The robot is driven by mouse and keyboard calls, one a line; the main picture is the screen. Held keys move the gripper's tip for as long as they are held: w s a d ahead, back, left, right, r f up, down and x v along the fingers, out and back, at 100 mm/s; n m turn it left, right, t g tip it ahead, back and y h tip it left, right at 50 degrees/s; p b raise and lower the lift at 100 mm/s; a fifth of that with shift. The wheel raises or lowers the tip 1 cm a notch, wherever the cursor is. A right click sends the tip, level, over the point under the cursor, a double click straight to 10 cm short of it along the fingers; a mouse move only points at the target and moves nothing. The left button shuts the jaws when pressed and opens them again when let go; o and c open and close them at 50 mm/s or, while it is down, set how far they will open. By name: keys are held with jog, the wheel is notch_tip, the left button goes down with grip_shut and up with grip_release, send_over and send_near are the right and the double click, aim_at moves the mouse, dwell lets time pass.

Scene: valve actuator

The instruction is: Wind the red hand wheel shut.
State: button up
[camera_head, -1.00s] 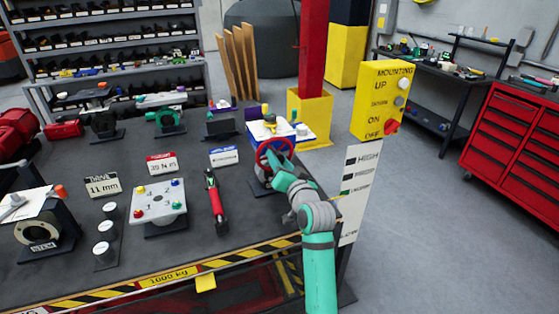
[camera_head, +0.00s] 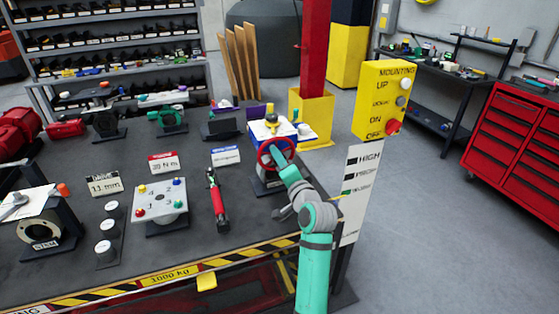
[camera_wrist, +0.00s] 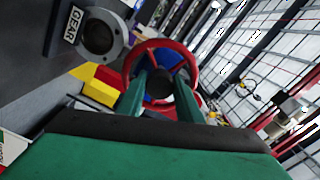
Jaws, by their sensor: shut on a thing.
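The red hand wheel (camera_head: 261,162) is on the front of a valve actuator with a white and blue top (camera_head: 264,130), at the right end of the bench. It also fills the upper middle of the wrist view (camera_wrist: 195,70). My gripper (camera_head: 277,153) reaches the wheel from the front right. In the wrist view my green fingers (camera_wrist: 161,84) stand apart inside the ring, one on each side of the dark hub, and are shut on the wheel. The fingertips' exact contact is partly hidden.
The yellow control box (camera_head: 382,100) on its post stands just right of the actuator. A red and black tool (camera_head: 216,200) and a white plate with coloured knobs (camera_head: 160,203) lie to the left. The floor right of the bench is clear.

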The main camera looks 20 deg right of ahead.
dwell(0.3)
jog(key=o, duration=1)
jog(key=shift+o, duration=0.2)
jog(key=shift+w, duration=0.1)
jog(key=shift+d, duration=0.15)
jog(key=s, duration=1.1)
jog(key=shift+w, duration=0.1)
